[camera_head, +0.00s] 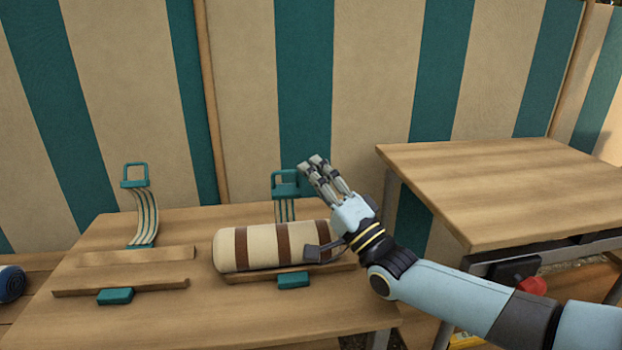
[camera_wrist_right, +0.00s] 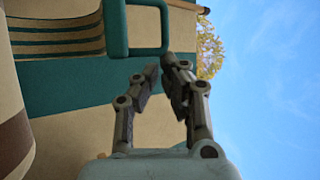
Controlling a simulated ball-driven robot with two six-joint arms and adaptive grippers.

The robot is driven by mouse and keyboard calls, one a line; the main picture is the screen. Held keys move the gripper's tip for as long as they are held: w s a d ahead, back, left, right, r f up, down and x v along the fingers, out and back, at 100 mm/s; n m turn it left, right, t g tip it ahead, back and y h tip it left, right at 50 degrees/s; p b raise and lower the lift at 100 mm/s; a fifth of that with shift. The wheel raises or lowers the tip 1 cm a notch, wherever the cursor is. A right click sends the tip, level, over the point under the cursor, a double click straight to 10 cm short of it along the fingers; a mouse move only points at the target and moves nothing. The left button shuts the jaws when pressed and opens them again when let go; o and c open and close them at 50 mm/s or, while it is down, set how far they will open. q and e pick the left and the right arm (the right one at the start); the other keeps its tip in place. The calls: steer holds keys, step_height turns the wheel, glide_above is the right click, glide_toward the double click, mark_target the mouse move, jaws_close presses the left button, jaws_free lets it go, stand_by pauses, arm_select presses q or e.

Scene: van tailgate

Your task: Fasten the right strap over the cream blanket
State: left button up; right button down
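The cream blanket (camera_head: 262,247), rolled and banded in brown, lies on the low wooden table. The right strap (camera_head: 284,210) stands up behind it, with its teal buckle (camera_head: 285,187) at the top. The strap (camera_wrist_right: 60,32) and buckle (camera_wrist_right: 117,28) also show in the right wrist view. My right gripper (camera_head: 311,164) is beside the buckle, at its upper right. Its fingertips (camera_wrist_right: 158,66) are close together with a small gap, near the buckle's loop, and I see nothing held. A teal catch (camera_head: 293,280) sits in front of the blanket. My left gripper is out of view.
The left strap (camera_head: 145,218) stands upright over an empty place between wooden rails (camera_head: 120,286), with another teal catch (camera_head: 115,296) in front. A higher wooden table (camera_head: 490,180) stands at right. A blue roll (camera_head: 12,284) is at the far left. A striped wall (camera_head: 370,70) closes the back.

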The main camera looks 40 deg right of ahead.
steer(key=shift+s+a+f+n+b, duration=0.35)
steer(key=shift+s+f, duration=0.1)
steer(key=shift+s, duration=0.15)
steer(key=shift+s+a+t, duration=0.2)
steer(key=shift+s+t, duration=0.05)
steer(key=shift+t, duration=0.05)
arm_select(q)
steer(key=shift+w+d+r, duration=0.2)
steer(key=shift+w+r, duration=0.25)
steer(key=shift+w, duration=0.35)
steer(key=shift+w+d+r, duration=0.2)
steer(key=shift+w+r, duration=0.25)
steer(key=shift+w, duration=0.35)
arm_select(e)
steer(key=shift+s+a+f, duration=0.1)
steer(key=shift+s+a, duration=0.15)
steer(key=shift+s, duration=0.15)
